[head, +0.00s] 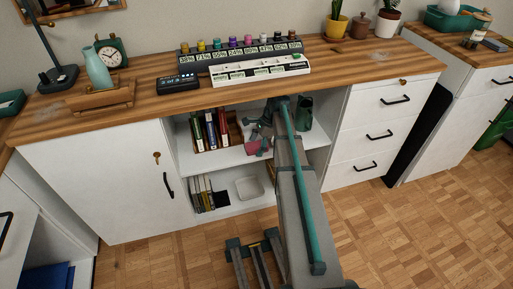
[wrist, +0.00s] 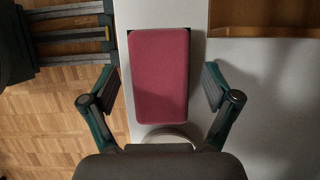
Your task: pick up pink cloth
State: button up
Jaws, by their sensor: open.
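The pink cloth (head: 257,147) lies at the front of the upper shelf in the desk's open middle section, partly covered by my gripper in the head view. In the wrist view the pink cloth (wrist: 160,75) looks like a flat, rounded rectangular pad. My gripper (wrist: 158,80) is open, with one finger on each side of the cloth and a visible gap on both sides. In the head view my gripper (head: 258,137) is inside the shelf opening, over the cloth. I cannot tell its exact height above the cloth.
Books (head: 210,130) stand left on the upper shelf, and a dark green container (head: 305,113) stands to the right. A white bowl (head: 249,188) and more books (head: 203,192) are on the lower shelf. The wooden desktop (head: 340,62) is above the opening.

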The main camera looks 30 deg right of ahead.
jog(key=shift+f+p, duration=0.2)
jog(key=shift+p, duration=0.15)
dwell(0.4)
jog(key=shift+c, duration=0.3)
jog(key=c, duration=1.1)
